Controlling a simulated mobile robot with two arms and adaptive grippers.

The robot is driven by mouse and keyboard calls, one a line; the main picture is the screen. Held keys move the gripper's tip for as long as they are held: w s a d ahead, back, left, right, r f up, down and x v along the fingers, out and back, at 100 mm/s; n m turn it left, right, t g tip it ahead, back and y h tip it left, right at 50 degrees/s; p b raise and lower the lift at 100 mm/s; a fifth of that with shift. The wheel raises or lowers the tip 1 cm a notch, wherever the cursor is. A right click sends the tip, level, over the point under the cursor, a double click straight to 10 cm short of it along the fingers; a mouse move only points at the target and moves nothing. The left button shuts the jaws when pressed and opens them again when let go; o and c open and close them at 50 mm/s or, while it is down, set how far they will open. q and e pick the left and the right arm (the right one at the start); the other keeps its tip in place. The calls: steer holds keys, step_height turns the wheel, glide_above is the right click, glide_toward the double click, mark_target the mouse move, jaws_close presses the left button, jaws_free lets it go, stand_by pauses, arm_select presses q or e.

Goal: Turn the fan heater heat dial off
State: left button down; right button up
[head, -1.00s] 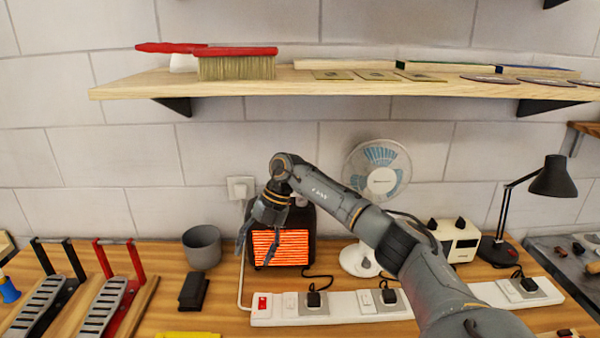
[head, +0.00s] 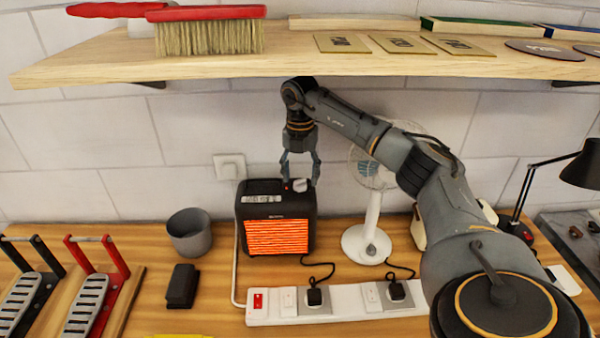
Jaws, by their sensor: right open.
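The fan heater (head: 276,222) is a black box with a glowing orange front grille, standing on the bench near the wall. On its top are a light grey dial (head: 300,185) at the right and a pale panel at the left. My right gripper (head: 300,182) points down over the right part of the heater top. Its fingers are apart, one on each side of the dial in this view. I cannot tell whether they touch it. My left gripper is not in view.
A white power strip (head: 345,303) with plugs lies in front of the heater. A white fan (head: 371,222) stands to its right, behind my right arm. A grey cup (head: 189,233) stands to its left. A wooden shelf (head: 100,62) with brushes hangs above my gripper.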

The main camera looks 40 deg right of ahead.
steer(key=shift+w+d+f, duration=0.1)
steer(key=shift+f, duration=0.6)
steer(key=c, duration=1.2)
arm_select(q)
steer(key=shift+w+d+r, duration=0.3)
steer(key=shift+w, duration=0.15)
arm_select(e)
steer(key=shift+o, duration=0.2)
steer(key=shift+n, duration=0.3)
steer(key=n, duration=0.5)
steer(key=shift+n, duration=0.3)
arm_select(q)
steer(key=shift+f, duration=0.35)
arm_select(e)
steer(key=n, duration=0.5)
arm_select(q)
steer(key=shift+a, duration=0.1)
arm_select(e)
steer(key=shift+n, duration=0.3)
